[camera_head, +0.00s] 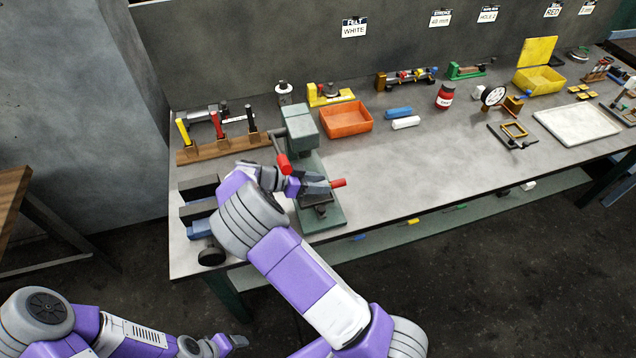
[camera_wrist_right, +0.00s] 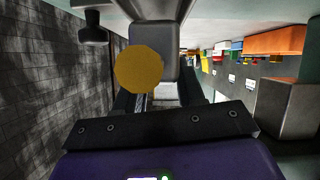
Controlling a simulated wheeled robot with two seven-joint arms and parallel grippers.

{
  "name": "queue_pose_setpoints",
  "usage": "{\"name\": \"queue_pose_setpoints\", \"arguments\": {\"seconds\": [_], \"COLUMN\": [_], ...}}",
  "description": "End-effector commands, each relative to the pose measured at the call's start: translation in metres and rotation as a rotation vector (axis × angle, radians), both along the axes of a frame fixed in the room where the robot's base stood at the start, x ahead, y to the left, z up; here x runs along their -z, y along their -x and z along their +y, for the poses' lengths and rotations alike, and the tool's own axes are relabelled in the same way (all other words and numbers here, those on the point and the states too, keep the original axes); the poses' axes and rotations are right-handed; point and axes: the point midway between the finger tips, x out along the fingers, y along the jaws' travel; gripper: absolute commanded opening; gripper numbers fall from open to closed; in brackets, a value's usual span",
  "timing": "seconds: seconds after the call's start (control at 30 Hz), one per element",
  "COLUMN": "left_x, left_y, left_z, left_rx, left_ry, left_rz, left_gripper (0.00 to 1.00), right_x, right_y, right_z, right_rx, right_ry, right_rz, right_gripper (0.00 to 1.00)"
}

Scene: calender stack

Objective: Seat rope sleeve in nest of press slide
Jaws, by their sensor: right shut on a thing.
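The green-grey press (camera_head: 301,127) stands near the front edge of the bench, with a red knob (camera_head: 284,163) on its near side. My right gripper (camera_head: 318,188) is at the front of the press, low over its base (camera_head: 327,217). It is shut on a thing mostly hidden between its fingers. A red cylindrical piece (camera_head: 339,183) shows by the fingertips; I cannot tell whether it is held or part of the press. In the right wrist view a dull yellow eight-sided face (camera_wrist_right: 138,68) partly covers the fingers. The rope sleeve and nest cannot be made out surely. My left gripper (camera_head: 232,342) is low, away from the bench.
A wooden rack (camera_head: 224,148) with coloured-handled tools stands left of the press. Dark blocks (camera_head: 198,187) lie at the bench's left end. An orange tray (camera_head: 346,119) and blue and white cylinders (camera_head: 405,122) lie behind and right.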

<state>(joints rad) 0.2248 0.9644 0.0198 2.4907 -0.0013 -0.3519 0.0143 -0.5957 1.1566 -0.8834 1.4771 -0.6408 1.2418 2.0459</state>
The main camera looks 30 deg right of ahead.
Motion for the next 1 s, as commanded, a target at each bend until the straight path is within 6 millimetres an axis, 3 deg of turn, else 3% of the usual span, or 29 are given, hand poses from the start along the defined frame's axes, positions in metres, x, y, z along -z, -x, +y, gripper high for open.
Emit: {"name": "queue_pose_setpoints", "arguments": {"seconds": [0.77,0.8,1.0], "left_x": [0.018,0.018,0.017], "left_y": [0.000,0.000,0.000], "left_z": [0.000,0.000,0.000], "left_rx": [0.000,0.000,0.000], "left_ry": [0.000,0.000,0.000], "left_rz": [0.000,0.000,0.000], "left_gripper": [0.68,0.68,0.68], "right_x": [0.020,0.019,0.019], "right_y": [0.000,0.000,0.000], "right_z": [0.000,0.000,0.000], "right_rx": [0.000,0.000,0.000], "right_ry": [0.001,0.001,0.001], "right_rz": [0.000,0.000,0.000], "right_gripper": [0.02,0.41,0.68]}}
